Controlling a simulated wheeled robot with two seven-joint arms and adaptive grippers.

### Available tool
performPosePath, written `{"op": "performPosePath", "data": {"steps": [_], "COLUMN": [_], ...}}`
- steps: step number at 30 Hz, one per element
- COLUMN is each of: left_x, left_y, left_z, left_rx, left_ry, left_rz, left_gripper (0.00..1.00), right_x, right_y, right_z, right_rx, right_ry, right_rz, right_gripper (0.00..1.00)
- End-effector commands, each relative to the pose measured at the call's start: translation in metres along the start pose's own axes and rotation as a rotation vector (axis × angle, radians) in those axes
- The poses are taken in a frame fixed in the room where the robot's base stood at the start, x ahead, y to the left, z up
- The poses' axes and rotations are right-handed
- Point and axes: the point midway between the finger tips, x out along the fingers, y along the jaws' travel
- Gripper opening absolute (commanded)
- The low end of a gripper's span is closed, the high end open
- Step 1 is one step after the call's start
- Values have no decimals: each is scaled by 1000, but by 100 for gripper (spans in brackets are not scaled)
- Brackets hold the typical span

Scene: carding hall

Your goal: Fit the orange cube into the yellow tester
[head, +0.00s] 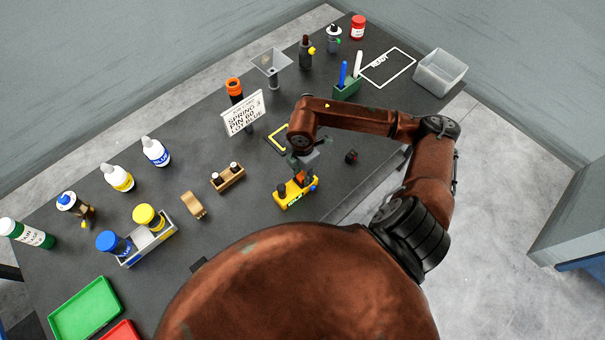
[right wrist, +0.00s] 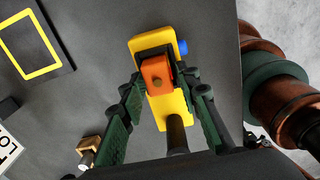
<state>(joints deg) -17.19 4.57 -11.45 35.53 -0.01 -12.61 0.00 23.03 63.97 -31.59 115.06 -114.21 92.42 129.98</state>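The yellow tester (head: 296,194) lies on the dark table, with a blue knob (head: 314,188) on one side and a dark post at one end. It also shows in the right wrist view (right wrist: 176,108). My right gripper (head: 301,172) points down over the tester. Its two green-padded fingers are on either side of the orange cube (right wrist: 157,72) and appear shut on it. The cube is over the tester's dark recess, slightly tilted in the picture; how deep it sits, I cannot tell. My left gripper is not in view.
A small dark cube (head: 351,156) lies right of the tester. A yellow-outlined mat (head: 279,140) and a sign (head: 243,113) are behind it. A wooden holder (head: 228,178) and a tan clamp-like piece (head: 194,206) stand left. Table's right edge is close.

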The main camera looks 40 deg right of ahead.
Motion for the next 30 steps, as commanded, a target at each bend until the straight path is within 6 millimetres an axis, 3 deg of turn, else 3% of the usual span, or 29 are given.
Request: {"op": "performPosePath", "data": {"steps": [4,14,20,30], "left_x": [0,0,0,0], "left_y": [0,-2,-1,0], "left_z": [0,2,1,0], "left_rx": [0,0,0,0], "left_ry": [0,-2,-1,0], "left_rz": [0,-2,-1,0], "left_gripper": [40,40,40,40], "right_x": [0,-4,-34,-100], "right_y": [0,1,1,1], "right_z": [0,0,0,0], "right_rx": [0,0,-2,0], "right_ry": [0,0,-2,-1], "right_rz": [-1,1,4,3], "right_gripper": [41,41,41,41]}}
